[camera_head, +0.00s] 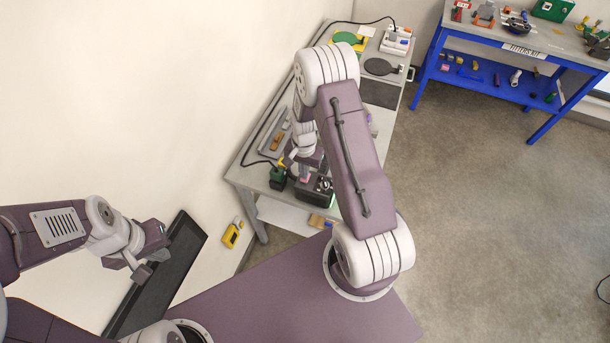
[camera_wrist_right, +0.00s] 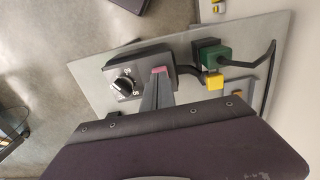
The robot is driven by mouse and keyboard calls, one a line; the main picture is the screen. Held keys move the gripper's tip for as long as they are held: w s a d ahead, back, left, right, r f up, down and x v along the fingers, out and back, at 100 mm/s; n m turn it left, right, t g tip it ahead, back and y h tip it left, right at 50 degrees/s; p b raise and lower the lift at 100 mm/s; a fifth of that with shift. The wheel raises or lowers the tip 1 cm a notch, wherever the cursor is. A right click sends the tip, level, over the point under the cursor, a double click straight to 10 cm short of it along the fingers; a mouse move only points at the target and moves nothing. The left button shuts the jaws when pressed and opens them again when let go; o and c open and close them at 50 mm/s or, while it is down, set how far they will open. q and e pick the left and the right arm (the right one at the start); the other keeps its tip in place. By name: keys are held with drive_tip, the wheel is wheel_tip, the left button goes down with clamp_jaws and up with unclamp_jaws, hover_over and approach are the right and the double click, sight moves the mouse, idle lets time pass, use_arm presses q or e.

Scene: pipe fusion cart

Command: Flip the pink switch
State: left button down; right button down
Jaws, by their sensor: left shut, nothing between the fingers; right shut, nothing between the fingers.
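The pink switch (camera_wrist_right: 159,70) sits on top of a dark control box (camera_wrist_right: 142,62) in the right wrist view. The box also carries a round black knob (camera_wrist_right: 124,85) with a white dial. My right gripper (camera_wrist_right: 158,80) is shut, and its fingertips are right at the pink switch; whether they touch it I cannot tell. In the head view the box (camera_head: 315,195) stands on the near end of the grey cart (camera_head: 246,172), and my right arm partly covers it. My left gripper (camera_head: 144,272) is shut and empty, far to the left of the cart.
A green plug (camera_wrist_right: 214,57) and a yellow connector (camera_wrist_right: 214,82) with black cables lie beside the box. Fusion tools, including a dark round plate (camera_head: 379,66), are at the cart's far end. A blue workbench (camera_head: 437,48) stands at the back right. The floor between is clear.

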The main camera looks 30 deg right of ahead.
drive_tip(key=shift+f+b, duration=0.75)
drive_tip(key=shift+f, duration=0.2)
idle(0.8)
drive_tip(key=shift+r, duration=0.1)
wheel_tip(320, 180, up, 2)
drive_tip(key=shift+r+p, duration=0.1)
drive_tip(key=shift+p, duration=0.9)
wheel_tip(320, 180, up, 5)
drive_tip(key=p, duration=0.3)
drive_tip(key=shift+p, duration=0.35)
drive_tip(key=shift+f, duration=0.2)
